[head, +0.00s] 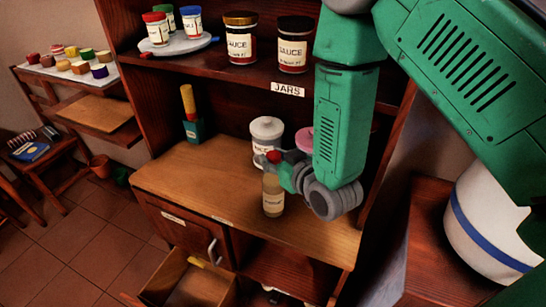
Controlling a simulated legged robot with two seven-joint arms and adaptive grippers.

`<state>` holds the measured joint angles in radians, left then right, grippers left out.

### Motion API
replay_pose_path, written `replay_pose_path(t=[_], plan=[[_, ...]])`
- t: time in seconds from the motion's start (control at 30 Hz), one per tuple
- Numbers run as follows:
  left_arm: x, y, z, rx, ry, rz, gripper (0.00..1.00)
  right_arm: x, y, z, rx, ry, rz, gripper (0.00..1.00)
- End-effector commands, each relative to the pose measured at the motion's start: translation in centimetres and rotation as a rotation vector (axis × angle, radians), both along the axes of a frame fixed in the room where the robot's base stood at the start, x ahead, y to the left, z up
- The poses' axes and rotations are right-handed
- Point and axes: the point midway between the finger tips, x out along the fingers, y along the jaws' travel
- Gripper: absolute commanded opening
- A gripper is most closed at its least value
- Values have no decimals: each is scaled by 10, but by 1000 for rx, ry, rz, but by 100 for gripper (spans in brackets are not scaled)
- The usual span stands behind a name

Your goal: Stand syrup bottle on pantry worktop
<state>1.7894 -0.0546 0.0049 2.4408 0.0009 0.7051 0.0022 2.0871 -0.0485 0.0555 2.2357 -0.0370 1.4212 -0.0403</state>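The syrup bottle (272,197) is a small tan bottle with a pale label, upright at the front middle of the pantry worktop (190,180). Its base is at or just above the wood; I cannot tell if it touches. My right gripper (275,168) comes down from the upper right and is closed around the bottle's upper part, hiding its neck. A red cap shows between the fingers. My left gripper is not in view.
A white canister (267,138) stands just behind the gripper, with a pink-lidded one (304,138) beside it. The worktop's left part is clear. An open drawer (195,285) juts out below. Sauce jars (241,42) stand above.

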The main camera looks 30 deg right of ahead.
Motion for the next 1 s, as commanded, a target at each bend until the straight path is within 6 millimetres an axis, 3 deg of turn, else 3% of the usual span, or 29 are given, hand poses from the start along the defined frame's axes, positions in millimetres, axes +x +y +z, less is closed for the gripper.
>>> replay_pose_path(t=[0.03, 0.07, 0.47, 0.63, 0.8, 1.0], plan=[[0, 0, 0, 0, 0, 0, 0, 0, 1, -1, 0, 2, 1, 40], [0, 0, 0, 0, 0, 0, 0, 0, 1, -1, 0, 2, 1, 47], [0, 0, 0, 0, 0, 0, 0, -3, 0, 2, 1, 3, 0, 47], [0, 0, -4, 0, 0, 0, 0, -29, -4, 8, 1, 5, -1, 47], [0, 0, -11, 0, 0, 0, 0, -68, -8, 20, 1, 6, -1, 47], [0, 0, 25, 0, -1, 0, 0, -98, -12, 36, 1, 7, 0, 47]])
